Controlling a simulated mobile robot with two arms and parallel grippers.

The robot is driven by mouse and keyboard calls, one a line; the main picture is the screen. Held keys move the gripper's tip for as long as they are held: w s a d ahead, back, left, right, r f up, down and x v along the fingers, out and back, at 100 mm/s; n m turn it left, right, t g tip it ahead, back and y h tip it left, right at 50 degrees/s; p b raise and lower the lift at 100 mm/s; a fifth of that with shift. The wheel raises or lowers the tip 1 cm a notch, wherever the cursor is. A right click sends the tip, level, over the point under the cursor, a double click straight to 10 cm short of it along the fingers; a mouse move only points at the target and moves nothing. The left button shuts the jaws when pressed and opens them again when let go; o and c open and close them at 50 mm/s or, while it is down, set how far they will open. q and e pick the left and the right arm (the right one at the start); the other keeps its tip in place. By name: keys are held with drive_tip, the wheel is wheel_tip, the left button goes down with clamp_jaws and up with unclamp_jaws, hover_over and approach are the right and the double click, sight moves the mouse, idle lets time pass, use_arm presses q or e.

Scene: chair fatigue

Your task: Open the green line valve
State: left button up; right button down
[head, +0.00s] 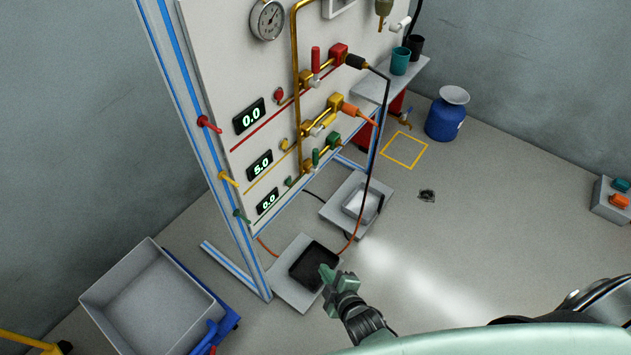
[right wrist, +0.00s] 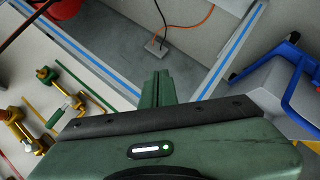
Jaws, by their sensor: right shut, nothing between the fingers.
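The green line valve (head: 316,157) sits lowest on the white panel, below the yellow and red lines. It has a small green handle, a brass body and a green block (head: 333,140) at its right end. In the right wrist view the green valve (right wrist: 57,117) shows at the left edge. My right gripper (head: 326,274) is in front of the panel, over the black tray, apart from the valve. In the right wrist view its fingers (right wrist: 157,88) are together with nothing between them. My left gripper is not in view.
A black tray (head: 300,257) and a grey tray (head: 346,193) stand on the floor by the panel's foot. A grey bin on a blue cart (head: 150,300) is at lower left. A blue container (head: 446,118) stands at the back. The floor at right is mostly clear.

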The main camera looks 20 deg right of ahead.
use_arm(q)
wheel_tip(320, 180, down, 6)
drive_tip(key=b, duration=0.4)
use_arm(e)
drive_tip(key=w+r+n+t, duration=0.3)
drive_tip(key=w+r, duration=0.1)
drive_tip(key=r, duration=0.5)
drive_tip(key=w+d+r+n+t, duration=0.1)
drive_tip(key=w+r+n+t, duration=0.2)
drive_tip(key=r, duration=0.6)
drive_tip(key=shift+w+t+h, duration=0.3)
drive_tip(key=shift+w, duration=0.65)
approach(316, 168)
drive_tip(key=w+a+r, duration=0.3)
drive_tip(key=a+r, duration=0.1)
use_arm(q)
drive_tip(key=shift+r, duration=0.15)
use_arm(e)
drive_tip(key=shift+w+d, duration=0.55)
drive_tip(key=shift+w, duration=0.25)
drive_tip(key=shift+w+d, duration=0.5)
drive_tip(key=shift+w, duration=0.3)
use_arm(q)
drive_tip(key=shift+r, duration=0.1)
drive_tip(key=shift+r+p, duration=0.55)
drive_tip(key=shift+p, duration=0.05)
use_arm(e)
drive_tip(key=shift+w+d+r+m, duration=0.1)
drive_tip(key=shift+d+r+m, duration=0.1)
drive_tip(key=shift+m, duration=0.1)
